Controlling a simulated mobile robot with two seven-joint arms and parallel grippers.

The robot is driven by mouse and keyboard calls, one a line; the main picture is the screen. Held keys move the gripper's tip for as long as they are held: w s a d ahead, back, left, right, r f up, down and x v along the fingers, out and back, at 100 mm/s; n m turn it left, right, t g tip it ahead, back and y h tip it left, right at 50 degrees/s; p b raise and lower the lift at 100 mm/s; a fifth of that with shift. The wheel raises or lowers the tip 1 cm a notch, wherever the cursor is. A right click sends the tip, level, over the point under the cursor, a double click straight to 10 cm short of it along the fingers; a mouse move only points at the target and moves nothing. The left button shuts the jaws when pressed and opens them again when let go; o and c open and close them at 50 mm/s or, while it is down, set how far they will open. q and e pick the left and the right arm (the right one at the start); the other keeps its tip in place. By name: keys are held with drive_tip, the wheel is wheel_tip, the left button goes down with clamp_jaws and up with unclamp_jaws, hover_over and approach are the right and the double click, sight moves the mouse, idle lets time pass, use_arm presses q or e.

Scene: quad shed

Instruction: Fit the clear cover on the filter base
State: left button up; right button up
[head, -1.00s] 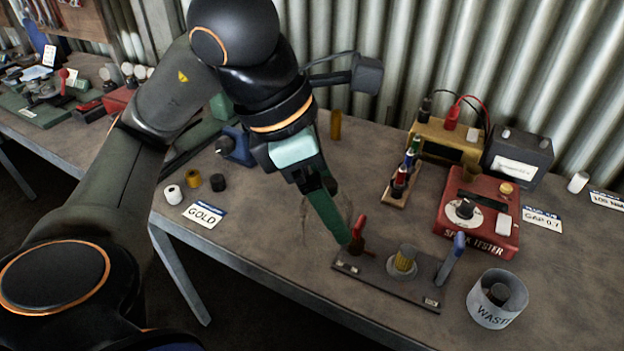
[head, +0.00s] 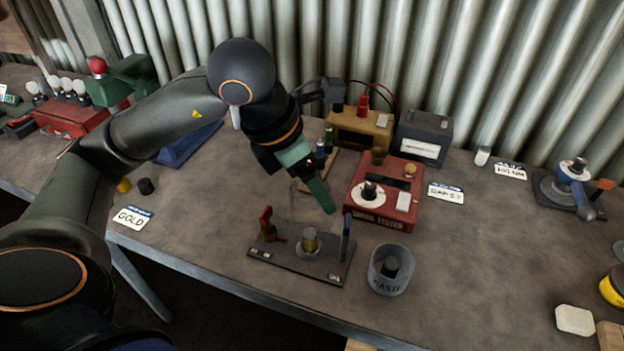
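A dark fixture plate (head: 285,262) lies near the table's front edge. A metal filter base (head: 310,243) with a yellowish filter stands upright in its middle, between a red lever (head: 266,222) and a blue lever (head: 347,228). I cannot identify the clear cover with certainty; a small pale cylinder (head: 482,156) stands at the back right. My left gripper (head: 326,205) points down behind the fixture, beside the red spark tester. Its green fingers overlap in this view, so their gap is hidden. No held thing is visible. My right gripper is not in view.
The red spark tester (head: 405,205) stands right of my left gripper, with a grey waste cup (head: 388,282) in front. A tan box (head: 362,128) and a dark box (head: 424,130) stand behind. The table is clear left of the fixture and right of the waste cup.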

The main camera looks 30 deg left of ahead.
use_arm(q)
drive_tip(key=shift+f+b, duration=1.35)
drive_tip(key=shift+f, duration=0.6)
drive_tip(key=shift+b, duration=0.4)
drive_tip(key=shift+f+b, duration=3.1)
drive_tip(key=shift+b, duration=0.05)
idle(0.6)
idle(0.3)
drive_tip(key=o, duration=1.4)
drive_tip(key=shift+c, duration=0.2)
drive_tip(key=shift+r+p, duration=2.75)
drive_tip(key=shift+r, duration=0.8)
